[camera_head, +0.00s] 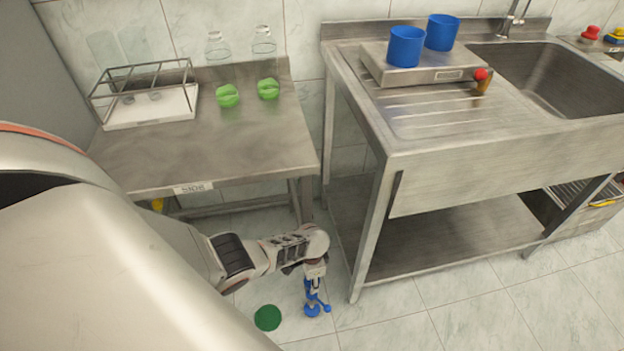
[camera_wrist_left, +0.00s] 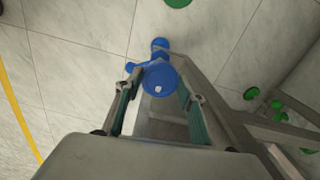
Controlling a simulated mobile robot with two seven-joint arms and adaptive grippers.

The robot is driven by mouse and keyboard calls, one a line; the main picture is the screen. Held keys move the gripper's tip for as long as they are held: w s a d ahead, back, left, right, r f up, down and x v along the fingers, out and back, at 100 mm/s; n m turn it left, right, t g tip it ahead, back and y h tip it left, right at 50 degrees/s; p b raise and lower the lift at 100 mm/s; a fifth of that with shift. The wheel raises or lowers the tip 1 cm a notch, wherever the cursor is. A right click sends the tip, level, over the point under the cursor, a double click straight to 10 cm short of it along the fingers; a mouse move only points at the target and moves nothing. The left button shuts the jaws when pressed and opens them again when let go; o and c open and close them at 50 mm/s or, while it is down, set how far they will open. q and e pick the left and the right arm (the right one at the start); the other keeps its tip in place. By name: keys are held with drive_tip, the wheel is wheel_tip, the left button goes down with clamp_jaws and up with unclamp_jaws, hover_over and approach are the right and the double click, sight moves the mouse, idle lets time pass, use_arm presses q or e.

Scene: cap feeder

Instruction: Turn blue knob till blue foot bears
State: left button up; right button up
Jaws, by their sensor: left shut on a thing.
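The blue knob (camera_wrist_left: 160,77) is round with a small pale mark. In the left wrist view it sits between the two fingers of my left gripper (camera_wrist_left: 157,100), which is shut on it. A blue foot (camera_wrist_left: 159,45) shows just beyond the knob, with a small blue side piece (camera_wrist_left: 131,67). In the head view my left gripper (camera_head: 315,270) points down, low by the sink unit's front left leg. The blue foot (camera_head: 312,310) shows below it, near the tiled floor. I cannot tell whether the foot touches the floor. My right gripper is not in view.
A green disc (camera_head: 267,318) lies left of the blue foot. The side table (camera_head: 210,150) holds green caps (camera_head: 228,96) and a wire rack (camera_head: 145,85). The sink unit (camera_head: 430,165) carries two blue cups (camera_head: 406,46). Open floor lies in front.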

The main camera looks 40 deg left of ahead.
use_arm(q)
drive_tip(key=m, duration=0.7)
drive_tip(key=shift+d, duration=0.1)
drive_tip(key=m, duration=0.4)
drive_tip(key=shift+b, duration=0.35)
drive_tip(key=shift+w+m, duration=0.1)
drive_tip(key=shift+m, duration=1.8)
drive_tip(key=o, duration=1.1)
drive_tip(key=shift+r, duration=0.1)
